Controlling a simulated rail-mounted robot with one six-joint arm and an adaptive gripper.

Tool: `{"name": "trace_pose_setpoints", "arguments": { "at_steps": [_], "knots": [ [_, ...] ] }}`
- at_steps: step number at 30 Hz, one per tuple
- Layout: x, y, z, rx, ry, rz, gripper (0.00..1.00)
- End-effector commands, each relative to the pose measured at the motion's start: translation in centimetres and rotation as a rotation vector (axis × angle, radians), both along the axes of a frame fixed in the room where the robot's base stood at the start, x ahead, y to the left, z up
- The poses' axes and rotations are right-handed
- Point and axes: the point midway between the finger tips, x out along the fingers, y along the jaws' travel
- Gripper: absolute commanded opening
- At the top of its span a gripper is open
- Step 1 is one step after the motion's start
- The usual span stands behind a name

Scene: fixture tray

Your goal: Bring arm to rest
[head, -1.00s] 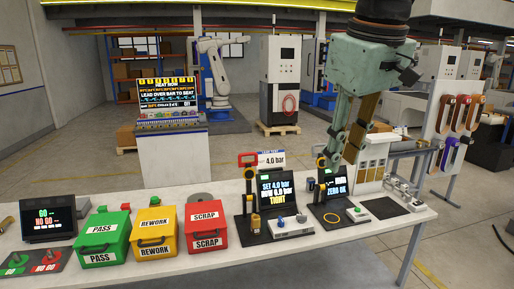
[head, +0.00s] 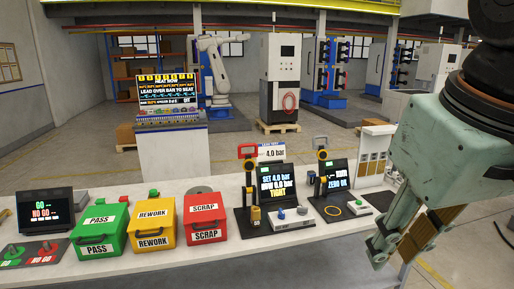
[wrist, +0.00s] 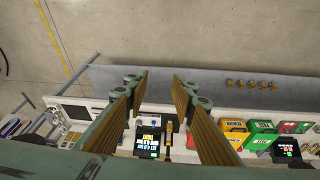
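My gripper (head: 392,250) hangs at the right of the head view, in front of the bench's right end. In the wrist view my gripper (wrist: 160,80) shows two fingers with tan inner pads, spread apart with nothing between them. The wrist camera looks down on the bench and the floor. My arm hides part of the bench's right end in the head view.
The white bench (head: 290,245) carries the green PASS box (head: 100,232), yellow REWORK box (head: 153,225), red SCRAP box (head: 204,218) and two display stations, 4.0 bar (head: 277,187) and ZERO OK (head: 336,177). Open floor (wrist: 200,30) lies beside the bench.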

Motion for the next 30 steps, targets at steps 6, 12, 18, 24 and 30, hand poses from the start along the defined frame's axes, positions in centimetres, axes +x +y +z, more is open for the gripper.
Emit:
{"name": "trace_pose_setpoints", "arguments": {
  "at_steps": [6, 12, 18, 24, 30],
  "knots": [
    [-4.0, -0.3, -3.4, 0.022, -0.008, -0.072, 0.24],
    [-6.2, -0.5, -5.3, 0.035, -0.013, -0.116, 0.24],
    [-6.8, -0.5, -6.0, 0.039, -0.012, -0.131, 0.24],
    [-6.8, -0.5, -5.9, 0.039, -0.013, -0.131, 0.24],
    [-6.8, -0.5, -5.9, 0.039, -0.013, -0.130, 0.24]
  ]
}}
